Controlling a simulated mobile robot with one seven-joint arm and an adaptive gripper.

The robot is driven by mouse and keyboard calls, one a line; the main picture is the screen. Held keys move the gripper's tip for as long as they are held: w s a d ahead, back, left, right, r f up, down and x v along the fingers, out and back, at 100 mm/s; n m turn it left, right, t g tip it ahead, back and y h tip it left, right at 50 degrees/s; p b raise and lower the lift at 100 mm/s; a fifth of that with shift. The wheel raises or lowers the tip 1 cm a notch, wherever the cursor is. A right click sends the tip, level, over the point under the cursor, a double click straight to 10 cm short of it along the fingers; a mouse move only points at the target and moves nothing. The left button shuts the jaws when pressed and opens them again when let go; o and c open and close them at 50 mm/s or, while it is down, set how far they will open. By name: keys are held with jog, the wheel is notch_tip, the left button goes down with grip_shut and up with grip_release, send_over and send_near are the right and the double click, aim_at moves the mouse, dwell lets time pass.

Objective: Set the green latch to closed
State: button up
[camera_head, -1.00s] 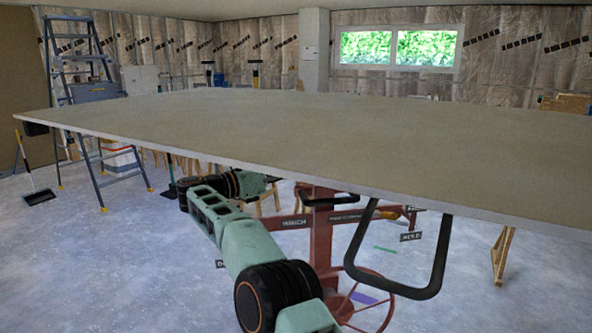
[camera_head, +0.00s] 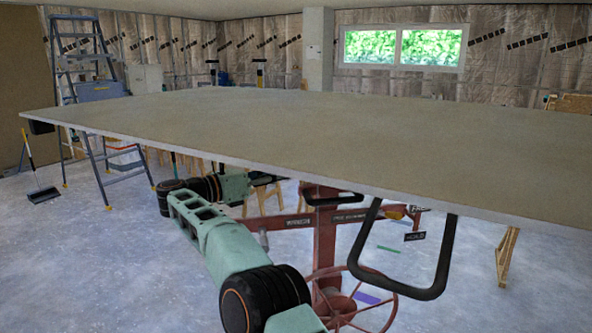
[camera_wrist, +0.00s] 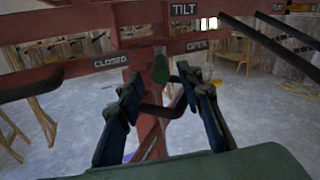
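The green latch (camera_wrist: 160,68) is in the wrist view, a small dark green grip in front of the red frame. It lies between the CLOSED sign (camera_wrist: 110,62) on the left and the OPEN sign (camera_wrist: 197,45) on the right; its exact setting is hard to tell. My gripper (camera_wrist: 159,77) is open, with one blue-black finger on each side of the latch in the picture. I cannot tell whether either finger touches it. In the head view my gripper (camera_head: 268,180) is beneath the panel near the red lift mast, and the latch cannot be made out.
A wide panel (camera_head: 300,120) lies on the red lift (camera_head: 325,240) above my arm. A black looped handle (camera_head: 440,260) hangs at right, and a spoked red wheel (camera_head: 388,315) is below. The TILT sign (camera_wrist: 183,9) is above the latch. A stepladder (camera_head: 85,100) stands at left.

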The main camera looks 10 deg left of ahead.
jog(key=v, duration=0.7)
jog(key=shift+a, duration=0.1)
